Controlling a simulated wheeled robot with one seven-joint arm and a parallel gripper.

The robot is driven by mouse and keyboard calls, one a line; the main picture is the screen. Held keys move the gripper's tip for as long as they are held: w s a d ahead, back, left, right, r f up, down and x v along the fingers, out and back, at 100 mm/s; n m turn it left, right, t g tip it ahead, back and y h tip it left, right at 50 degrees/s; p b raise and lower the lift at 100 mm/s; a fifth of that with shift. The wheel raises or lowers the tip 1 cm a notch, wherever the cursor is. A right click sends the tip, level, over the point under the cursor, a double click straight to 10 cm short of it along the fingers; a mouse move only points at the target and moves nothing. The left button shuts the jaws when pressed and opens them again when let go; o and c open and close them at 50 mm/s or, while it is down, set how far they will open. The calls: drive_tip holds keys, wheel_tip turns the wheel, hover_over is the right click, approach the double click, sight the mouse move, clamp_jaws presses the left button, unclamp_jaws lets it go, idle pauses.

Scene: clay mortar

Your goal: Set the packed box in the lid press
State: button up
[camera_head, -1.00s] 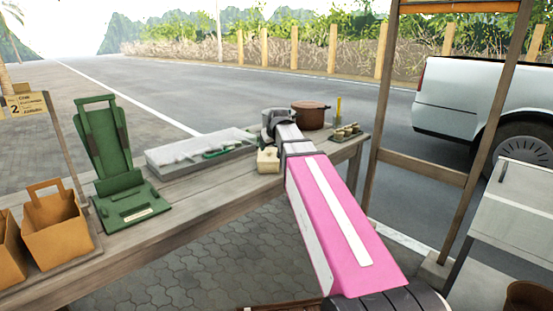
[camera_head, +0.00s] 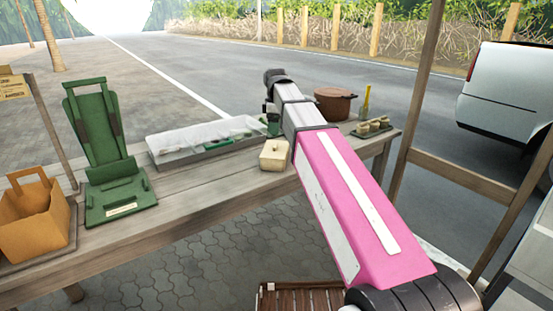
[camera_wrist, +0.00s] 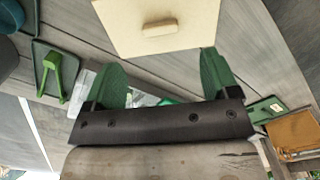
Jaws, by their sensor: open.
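The packed box is a small cream box (camera_head: 274,157) with a small raised grip on its lid. It stands on the table's near edge, left of my arm in the head view. In the wrist view the box (camera_wrist: 185,15) lies just beyond my fingertips and is cut off by the top edge. My gripper (camera_wrist: 162,60) has two green fingers spread apart with nothing between them. In the head view it is mostly hidden behind my arm. The green lid press (camera_head: 120,195) stands at the left of the table, its tall back plate raised and its base bare.
A pale tray (camera_head: 205,143) lies between press and box. An orange basket (camera_head: 35,225) stands left of the press. A wooden post (camera_head: 415,110) stands right of the table.

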sight(275, 145)
drive_tip(key=shift+a+f, duration=0.1)
drive_tip(key=shift+f, duration=3.9)
drive_tip(key=c, duration=1.4)
drive_tip(key=shift+r, duration=0.1)
